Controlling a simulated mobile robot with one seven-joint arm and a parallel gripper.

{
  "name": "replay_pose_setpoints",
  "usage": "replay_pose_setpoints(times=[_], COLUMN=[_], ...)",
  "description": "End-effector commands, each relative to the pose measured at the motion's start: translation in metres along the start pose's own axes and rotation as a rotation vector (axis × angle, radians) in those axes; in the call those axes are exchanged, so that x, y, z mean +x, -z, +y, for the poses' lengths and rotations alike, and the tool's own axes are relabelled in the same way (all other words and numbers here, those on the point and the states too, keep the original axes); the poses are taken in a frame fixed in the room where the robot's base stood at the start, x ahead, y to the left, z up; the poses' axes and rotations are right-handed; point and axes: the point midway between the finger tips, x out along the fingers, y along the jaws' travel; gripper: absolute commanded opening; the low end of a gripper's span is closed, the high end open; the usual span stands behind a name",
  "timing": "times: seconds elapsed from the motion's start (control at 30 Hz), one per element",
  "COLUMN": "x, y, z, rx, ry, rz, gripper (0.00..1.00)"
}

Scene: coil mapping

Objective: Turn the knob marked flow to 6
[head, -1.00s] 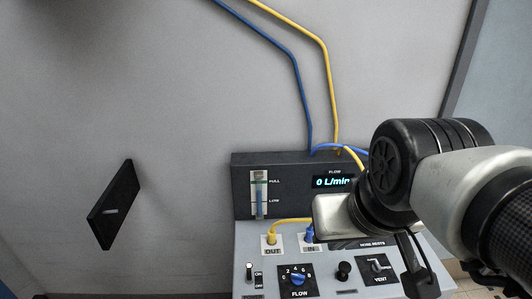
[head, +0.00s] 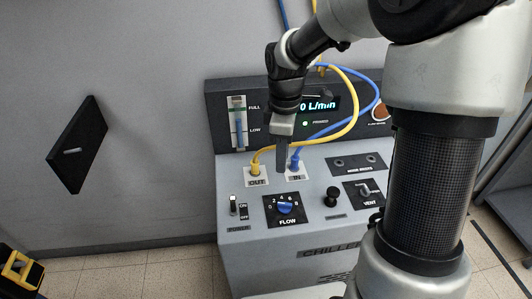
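The blue flow knob (head: 285,208) sits on a black plate marked FLOW, with numbers from 0 to 8 around it, on the sloped top of the grey chiller (head: 262,262). Its exact pointer setting is too small to read. The display (head: 318,105) is partly hidden by my arm; "0 L/min" shows on it. My gripper (head: 282,168) points down above and behind the knob, near the OUT and IN ports, apart from the knob. Its fingers look like one dark strip from this side, so their opening cannot be told.
A yellow hose (head: 352,108) joins OUT and a blue hose (head: 330,127) joins IN, both close to my gripper. A power switch (head: 233,205) is left of the knob; a black knob (head: 332,196) and the vent lever (head: 368,190) are right. A green light shows by PRIMED.

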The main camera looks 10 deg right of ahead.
Motion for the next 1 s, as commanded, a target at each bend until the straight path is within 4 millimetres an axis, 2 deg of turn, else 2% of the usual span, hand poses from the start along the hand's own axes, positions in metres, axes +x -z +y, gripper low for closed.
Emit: replay_pose_setpoints(times=[0.27,0.7,0.83,1.0], x=[0.032,0.128,0.152,0.171], y=[0.001,0.002,0.002,0.002], z=[0.0,-0.001,-0.001,-0.001], rx=[-0.021,-0.019,-0.018,-0.018], ry=[0.013,0.014,0.013,0.01], rz=[0.003,0.002,0.002,0.003], gripper=[0.29,0.29,0.29,0.29])
